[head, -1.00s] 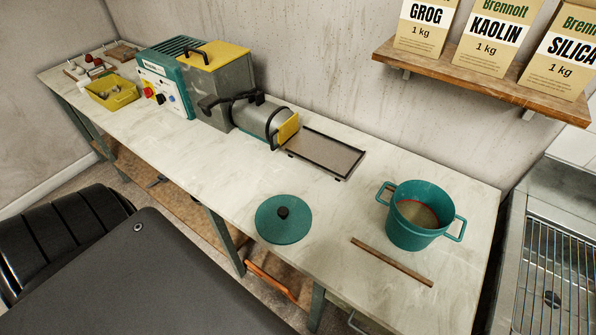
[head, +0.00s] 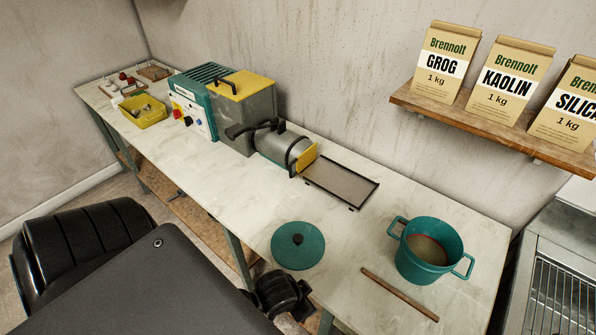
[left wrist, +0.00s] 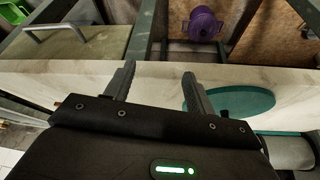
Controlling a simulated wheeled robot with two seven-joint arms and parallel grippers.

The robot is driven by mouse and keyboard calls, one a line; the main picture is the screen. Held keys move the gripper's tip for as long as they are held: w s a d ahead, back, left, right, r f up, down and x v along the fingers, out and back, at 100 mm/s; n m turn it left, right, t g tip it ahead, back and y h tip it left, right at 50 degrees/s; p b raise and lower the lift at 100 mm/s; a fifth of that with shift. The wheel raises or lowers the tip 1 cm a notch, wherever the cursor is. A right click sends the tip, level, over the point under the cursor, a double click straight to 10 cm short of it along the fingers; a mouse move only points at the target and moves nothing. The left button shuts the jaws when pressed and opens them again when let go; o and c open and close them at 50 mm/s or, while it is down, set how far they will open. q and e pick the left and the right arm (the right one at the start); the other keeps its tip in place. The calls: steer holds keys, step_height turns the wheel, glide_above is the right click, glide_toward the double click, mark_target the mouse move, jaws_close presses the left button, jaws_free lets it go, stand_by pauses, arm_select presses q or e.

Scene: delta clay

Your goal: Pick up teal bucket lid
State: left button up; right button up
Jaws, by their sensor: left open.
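The teal bucket lid (head: 298,245), a flat disc with a dark knob, lies on the worktable near its front edge. It also shows in the left wrist view (left wrist: 240,103), partly hidden behind a finger of my left gripper (left wrist: 157,70). That gripper is open and empty by the table's front edge, with the lid just to the right of its fingers. In the head view a dark part of my arm shows at the table edge below the lid. The teal bucket (head: 428,254) stands open to the right with grey-brown contents. My right gripper is not seen.
A clay machine (head: 245,110) and a dark tray (head: 341,182) stand behind. A yellow bin (head: 143,111) is at the far left. Bags stand on a wall shelf (head: 490,128). The tabletop left of the lid is clear.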

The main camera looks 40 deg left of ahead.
arm_select(q)
step_height(320, 180, up, 8)
steer(key=w+d+t, duration=0.1)
steer(key=w+d, duration=0.1)
steer(key=w+d+r+m+t+h, duration=0.3)
steer(key=w+d+r+h, duration=0.1)
steer(key=w+d+r, duration=0.3)
steer(key=n+g+y, duration=0.1)
steer(key=g+y, duration=0.4)
steer(key=g, duration=0.4)
glide_above(299, 237)
step_height(299, 237, down, 3)
step_height(299, 237, down, 5)
steer(key=shift+s+r+b, duration=0.15)
steer(key=shift+r+b, duration=0.05)
steer(key=shift+b, duration=0.1)
steer(key=shift+f, duration=0.45)
